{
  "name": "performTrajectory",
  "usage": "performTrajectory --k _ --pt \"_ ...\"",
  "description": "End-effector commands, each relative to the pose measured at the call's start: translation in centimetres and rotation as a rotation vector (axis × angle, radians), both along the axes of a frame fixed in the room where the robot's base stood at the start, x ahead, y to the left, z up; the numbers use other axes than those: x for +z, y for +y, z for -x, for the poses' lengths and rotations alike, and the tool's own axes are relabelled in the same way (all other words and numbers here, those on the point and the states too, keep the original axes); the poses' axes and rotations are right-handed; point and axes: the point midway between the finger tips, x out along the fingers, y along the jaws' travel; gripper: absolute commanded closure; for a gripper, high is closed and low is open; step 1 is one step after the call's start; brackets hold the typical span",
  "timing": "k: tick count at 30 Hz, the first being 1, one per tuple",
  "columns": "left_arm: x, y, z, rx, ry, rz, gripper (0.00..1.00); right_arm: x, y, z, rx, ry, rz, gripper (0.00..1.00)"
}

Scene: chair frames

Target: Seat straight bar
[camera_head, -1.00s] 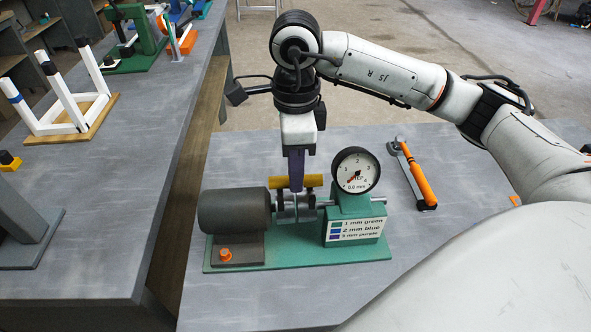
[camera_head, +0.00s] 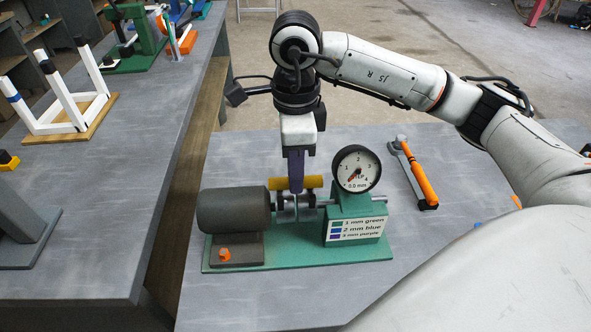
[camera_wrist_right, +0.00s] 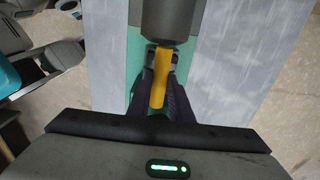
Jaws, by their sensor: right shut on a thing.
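My right gripper (camera_head: 297,188) points straight down with its dark purple fingers shut on a yellow straight bar (camera_head: 313,182). The bar lies level, left to right, over the shaft between a dark motor (camera_head: 233,210) and a dial gauge (camera_head: 356,169). Two dark supports stand just under it; I cannot tell whether it touches them. In the right wrist view the bar (camera_wrist_right: 159,88) runs between the two fingers toward the motor (camera_wrist_right: 168,20). The gauge reads 0.0 mm. My left gripper is not in view.
The fixture's green base (camera_head: 300,259) rests on a grey bench, with an orange knob (camera_head: 224,254) in front of the motor. An orange-handled tool (camera_head: 420,180) lies at right. A second bench (camera_head: 120,200) at left holds a white frame (camera_head: 62,115) on a wooden board.

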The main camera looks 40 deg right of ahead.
Motion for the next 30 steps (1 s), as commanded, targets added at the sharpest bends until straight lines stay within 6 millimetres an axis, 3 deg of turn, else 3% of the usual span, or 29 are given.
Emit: performTrajectory --k 9,30 --pt "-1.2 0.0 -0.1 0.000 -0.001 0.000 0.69 -1.3 0.0 0.0 0.000 -0.001 0.001 1.00" --pt "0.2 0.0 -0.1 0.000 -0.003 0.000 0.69 0.7 0.0 0.0 0.000 -0.002 -0.001 1.00"
